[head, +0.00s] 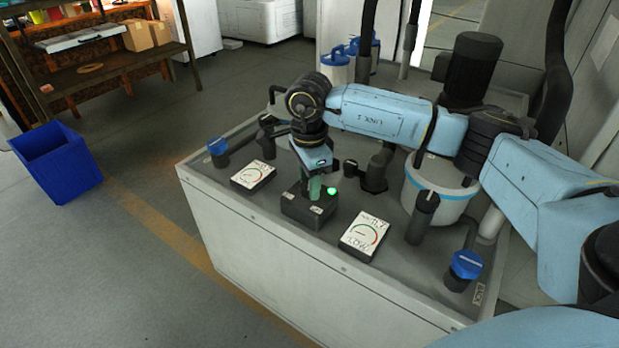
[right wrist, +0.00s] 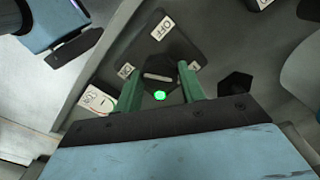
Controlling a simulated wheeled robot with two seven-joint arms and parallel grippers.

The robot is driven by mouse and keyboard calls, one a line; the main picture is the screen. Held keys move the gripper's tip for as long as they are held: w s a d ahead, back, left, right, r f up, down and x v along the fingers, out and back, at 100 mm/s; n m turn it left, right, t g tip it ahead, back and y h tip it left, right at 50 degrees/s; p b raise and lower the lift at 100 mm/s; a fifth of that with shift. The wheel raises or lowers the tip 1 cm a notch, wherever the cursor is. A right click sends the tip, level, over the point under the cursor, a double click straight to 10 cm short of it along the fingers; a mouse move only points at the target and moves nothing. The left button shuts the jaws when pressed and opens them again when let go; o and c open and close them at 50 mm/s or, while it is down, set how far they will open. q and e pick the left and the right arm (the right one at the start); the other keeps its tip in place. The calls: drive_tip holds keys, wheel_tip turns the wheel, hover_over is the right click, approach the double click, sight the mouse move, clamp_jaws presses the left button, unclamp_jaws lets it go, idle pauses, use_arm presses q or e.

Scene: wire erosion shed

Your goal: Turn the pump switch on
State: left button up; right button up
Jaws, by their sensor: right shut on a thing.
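The pump switch is a dark box (head: 308,210) on the grey bench top, with a green lamp (head: 332,190) lit beside its knob. My right gripper (head: 315,188) points down at it from above. In the right wrist view its green fingers stand on either side of the dark knob (right wrist: 158,77) and are shut on it. The white line on the knob lies roughly crosswise, with one end toward the small ON label (right wrist: 125,71). The OFF label (right wrist: 163,28) is farther up the box. The lamp (right wrist: 159,95) also glows there.
Two gauges (head: 253,174) (head: 362,237) flank the switch. Blue-capped valves (head: 218,147) (head: 466,264) stand near the bench ends. Behind are dark pipe fittings (head: 374,172), a white tub (head: 440,190) and a black motor (head: 471,70). A blue bin (head: 57,163) stands on the open floor at left.

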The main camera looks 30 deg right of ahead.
use_arm(q)
drive_tip(key=shift+s+a+f, duration=0.1)
drive_tip(key=shift+f, duration=0.05)
idle(0.3)
use_arm(e)
drive_tip(key=o, duration=1)
drive_tip(key=shift+c, duration=0.2)
drive_tip(key=shift+r, duration=0.2)
wheel_tip(320, 180, up, 8)
drive_tip(key=p, duration=0.3)
drive_tip(key=shift+r, duration=0.1)
use_arm(q)
drive_tip(key=s+a+f+g+y, duration=0.1)
drive_tip(key=s+a+f+g, duration=0.1)
drive_tip(key=s+f+g, duration=0.2)
drive_tip(key=s+a+f+g+y+p, duration=0.1)
drive_tip(key=s+a+f+g, duration=0.2)
drive_tip(key=s+f, duration=0.3)
drive_tip(key=shift+s+a+n+g+y, duration=0.15)
drive_tip(key=shift+a+n+g+y, duration=0.2)
drive_tip(key=shift+g, duration=0.45)
use_arm(e)
drive_tip(key=shift+r, duration=2.45)
use_arm(q)
drive_tip(key=shift+d, duration=0.1)
